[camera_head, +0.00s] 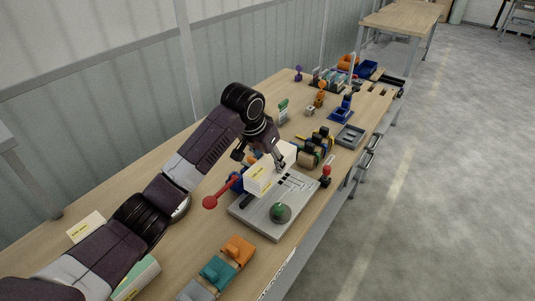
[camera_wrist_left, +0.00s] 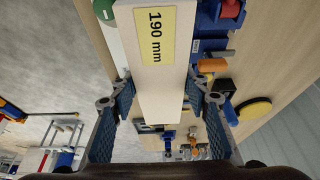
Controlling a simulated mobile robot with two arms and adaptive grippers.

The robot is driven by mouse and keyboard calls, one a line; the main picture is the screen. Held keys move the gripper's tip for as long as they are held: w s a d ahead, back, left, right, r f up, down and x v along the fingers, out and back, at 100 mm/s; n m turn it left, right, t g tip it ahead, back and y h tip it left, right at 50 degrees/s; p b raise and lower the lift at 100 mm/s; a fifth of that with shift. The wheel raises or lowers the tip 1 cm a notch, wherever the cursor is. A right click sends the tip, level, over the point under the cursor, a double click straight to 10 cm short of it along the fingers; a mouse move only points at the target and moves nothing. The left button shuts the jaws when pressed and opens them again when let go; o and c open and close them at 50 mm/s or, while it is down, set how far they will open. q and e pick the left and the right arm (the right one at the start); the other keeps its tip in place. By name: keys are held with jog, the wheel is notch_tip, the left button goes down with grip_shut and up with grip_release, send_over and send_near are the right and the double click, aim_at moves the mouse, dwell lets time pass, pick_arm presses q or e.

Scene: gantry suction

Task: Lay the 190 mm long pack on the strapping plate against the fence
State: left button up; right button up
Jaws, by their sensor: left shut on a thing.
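The long white pack (camera_head: 262,178) has a yellow label, which reads "190 mm" in the left wrist view (camera_wrist_left: 155,50). My left gripper (camera_head: 268,157) is shut on it, with a blue-padded finger on each side in the left wrist view (camera_wrist_left: 158,100). In the head view the pack shows over the back part of the grey strapping plate (camera_head: 250,218); I cannot tell whether it touches the plate. The fence is not clearly distinguishable behind the pack and gripper. My right gripper is not in view.
A red-knobbed lever (camera_head: 210,202) sticks out left of the plate. Orange and teal blocks (camera_head: 237,250) lie in front. A red-topped post (camera_head: 326,172) stands right of the plate. Another yellow-labelled white piece (camera_head: 86,227) lies at left. Fixtures crowd the bench behind.

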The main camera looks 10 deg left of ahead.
pick_arm(q)
jog(key=shift+s+a+r, duration=0.1)
jog(key=shift+s+r, duration=0.05)
jog(key=shift+s, duration=0.1)
jog(key=shift+w+a+r+p, duration=0.1)
jog(key=shift+w+p, duration=0.05)
jog(key=shift+p, duration=0.8)
jog(key=shift+f+b, duration=0.3)
jog(key=shift+f, duration=0.7)
notch_tip(320, 180, down, 2)
jog(key=shift+f+b, duration=0.2)
jog(key=shift+b, duration=0.15)
jog(key=shift+f, duration=0.8)
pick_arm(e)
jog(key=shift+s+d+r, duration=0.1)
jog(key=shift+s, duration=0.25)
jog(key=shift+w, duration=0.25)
